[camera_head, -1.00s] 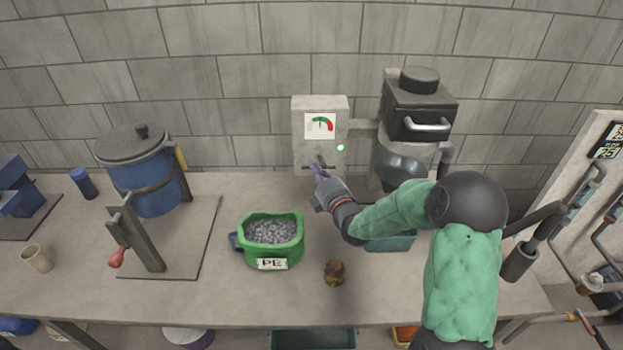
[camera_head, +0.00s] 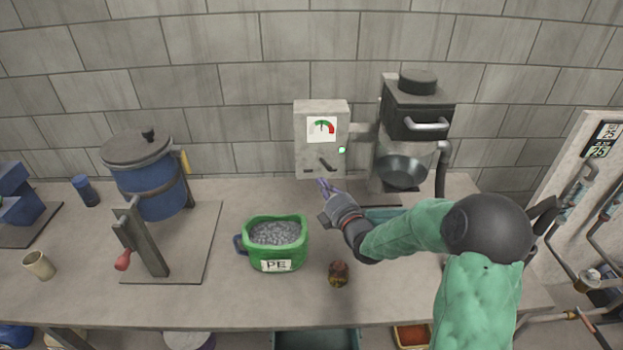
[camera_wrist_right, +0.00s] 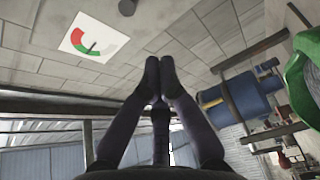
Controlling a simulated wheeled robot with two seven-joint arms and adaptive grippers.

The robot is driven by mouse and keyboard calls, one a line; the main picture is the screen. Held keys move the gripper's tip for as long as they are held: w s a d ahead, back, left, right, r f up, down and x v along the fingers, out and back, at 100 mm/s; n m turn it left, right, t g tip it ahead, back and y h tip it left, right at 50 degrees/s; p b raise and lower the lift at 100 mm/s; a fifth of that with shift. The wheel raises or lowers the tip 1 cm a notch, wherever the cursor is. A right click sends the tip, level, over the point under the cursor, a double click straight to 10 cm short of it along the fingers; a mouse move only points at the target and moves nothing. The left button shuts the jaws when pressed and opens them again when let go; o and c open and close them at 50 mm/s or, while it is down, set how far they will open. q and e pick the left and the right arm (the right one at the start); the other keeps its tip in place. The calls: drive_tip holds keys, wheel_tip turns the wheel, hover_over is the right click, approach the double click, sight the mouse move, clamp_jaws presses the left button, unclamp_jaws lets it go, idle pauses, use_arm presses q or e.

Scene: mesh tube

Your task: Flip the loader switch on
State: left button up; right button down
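The loader box (camera_head: 311,138) is a pale grey box on the back wall with a gauge (camera_head: 321,127) of green and red. A small dark lever switch (camera_head: 327,164) sits low on its front, and a small light at its right edge glows pale green. My right gripper (camera_head: 323,185) is just below the switch and in front of the box, apart from the lever. In the right wrist view its fingertips (camera_wrist_right: 160,68) are together with nothing seen between them. The gauge also shows at the upper left there (camera_wrist_right: 88,40). My left gripper is not in view.
A green PE bucket of grey pellets (camera_head: 277,252) stands left of my right gripper. A small brown jar (camera_head: 338,274) stands in front. The dark hopper machine (camera_head: 417,110) is right of the box. A blue pot (camera_head: 150,185) stands on a plate at left.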

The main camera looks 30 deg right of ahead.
drive_tip(key=s, duration=0.3)
drive_tip(key=shift+s+d, duration=0.1)
drive_tip(key=shift+s, duration=0.2)
idle(0.3)
